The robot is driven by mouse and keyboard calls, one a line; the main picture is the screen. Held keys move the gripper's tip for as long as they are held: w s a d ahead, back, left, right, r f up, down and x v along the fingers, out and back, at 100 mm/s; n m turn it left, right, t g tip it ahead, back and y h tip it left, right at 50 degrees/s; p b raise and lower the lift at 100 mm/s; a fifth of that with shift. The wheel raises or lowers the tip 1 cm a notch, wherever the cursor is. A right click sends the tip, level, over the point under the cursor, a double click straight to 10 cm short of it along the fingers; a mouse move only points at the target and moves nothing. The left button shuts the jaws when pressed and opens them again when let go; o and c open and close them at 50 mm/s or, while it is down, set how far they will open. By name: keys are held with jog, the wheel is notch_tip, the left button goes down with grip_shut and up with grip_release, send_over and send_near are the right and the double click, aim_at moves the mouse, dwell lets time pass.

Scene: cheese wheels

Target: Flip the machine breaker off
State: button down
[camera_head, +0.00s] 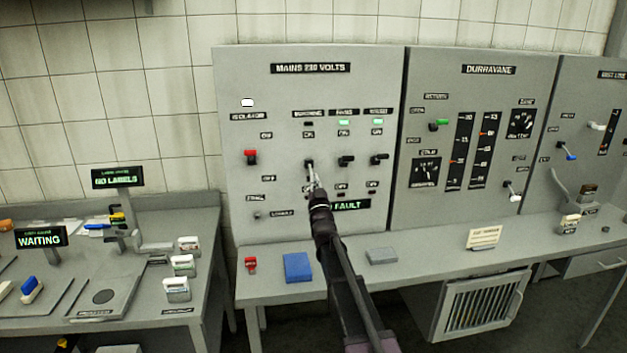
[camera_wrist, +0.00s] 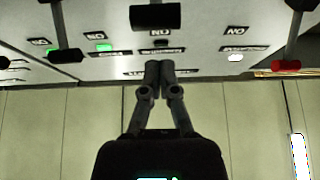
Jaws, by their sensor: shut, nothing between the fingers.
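The machine breaker (camera_head: 309,163) is a small black-tipped lever on the grey mains panel (camera_head: 285,90), below a label that seems to read MACHINE. The lamp under that label is dark. I cannot tell the lever's exact position; my gripper hides its lower part. The breaker's black end (camera_wrist: 155,16) is at the top of the wrist view. My gripper (camera_head: 313,183) is in front of the panel at this lever. In the wrist view my gripper (camera_wrist: 160,66) is shut and empty, its fingertips apart from the black end in the picture. Contact is unclear.
Two black levers, fans (camera_head: 346,160) and another (camera_head: 379,158), stand close at the right under green lamps. A red-tipped isolator lever (camera_head: 250,157) stands left. A FAULT sign (camera_head: 348,205) is lit below. A blue block (camera_head: 298,267) and grey block (camera_head: 381,256) lie on the bench.

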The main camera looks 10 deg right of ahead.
jog(key=r+b+v, duration=0.1)
jog(key=b+v, duration=0.3)
jog(key=v, duration=0.6)
jog(key=shift+s, duration=0.5)
jog(key=shift+f, duration=0.15)
jog(key=shift+a+f, duration=0.1)
